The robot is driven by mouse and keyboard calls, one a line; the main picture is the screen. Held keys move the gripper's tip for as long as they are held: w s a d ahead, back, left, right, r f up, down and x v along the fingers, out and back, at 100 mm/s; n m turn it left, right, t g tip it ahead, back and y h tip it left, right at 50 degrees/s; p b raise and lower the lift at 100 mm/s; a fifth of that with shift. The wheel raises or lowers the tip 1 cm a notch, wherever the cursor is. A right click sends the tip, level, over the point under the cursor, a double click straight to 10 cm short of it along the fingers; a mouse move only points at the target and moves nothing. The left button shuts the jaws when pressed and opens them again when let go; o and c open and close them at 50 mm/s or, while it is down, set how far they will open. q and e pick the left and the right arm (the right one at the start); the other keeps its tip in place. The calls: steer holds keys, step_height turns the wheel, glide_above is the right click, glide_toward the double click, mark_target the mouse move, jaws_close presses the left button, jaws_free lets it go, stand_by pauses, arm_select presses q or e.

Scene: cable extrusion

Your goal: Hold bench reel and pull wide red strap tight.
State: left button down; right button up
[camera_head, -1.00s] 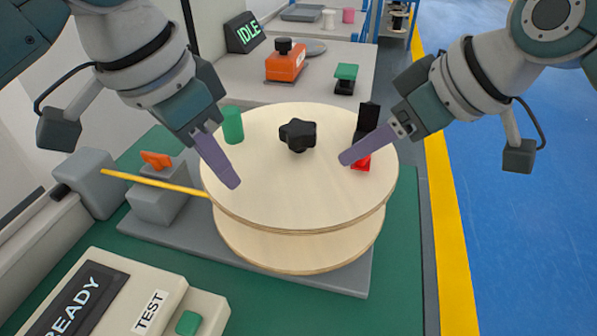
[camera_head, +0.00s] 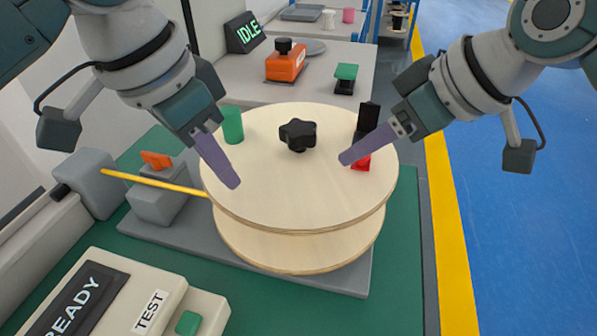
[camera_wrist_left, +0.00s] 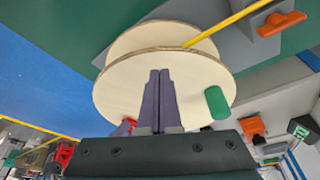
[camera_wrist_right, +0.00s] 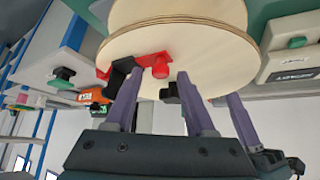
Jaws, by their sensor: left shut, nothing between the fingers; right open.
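The bench reel (camera_head: 280,195) has two pale wooden flanges and a black star knob (camera_head: 297,134) on top. My left gripper (camera_head: 234,184) is shut and empty over the reel's left part; its joined fingertips also show in the left wrist view (camera_wrist_left: 160,73). My right gripper (camera_head: 345,158) is open over the reel's right side. A red piece (camera_head: 361,164), perhaps the wide red strap, shows beside the right gripper. In the right wrist view the red piece (camera_wrist_right: 158,66) lies between the fingers in the picture, beside a black block. Whether any finger touches the reel is unclear.
A yellow cable (camera_head: 155,182) runs from a grey guide block (camera_head: 95,183) to the reel. A green cylinder (camera_head: 232,125) stands at the reel's far left. A control box with a TEST label (camera_head: 150,312) sits front left. An orange device (camera_head: 285,65) stands behind.

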mark_target(338, 179)
arm_select(q)
steer(key=shift+f, duration=0.55)
stand_by(0.4)
arm_select(e)
jaws_close()
arm_select(q)
steer(key=shift+f, duration=0.1)
stand_by(1.0)
arm_select(e)
steer(key=shift+s+a, duration=0.25)
steer(key=shift+s, duration=0.45)
steer(key=shift+s+a, duration=0.2)
steer(key=shift+s, duration=0.5)
steer(key=shift+s+a, duration=0.25)
steer(key=shift+s, duration=0.45)
jaws_free()
step_height(338, 179, up, 8)
stand_by(0.8)
steer(key=shift+d, duration=0.1)
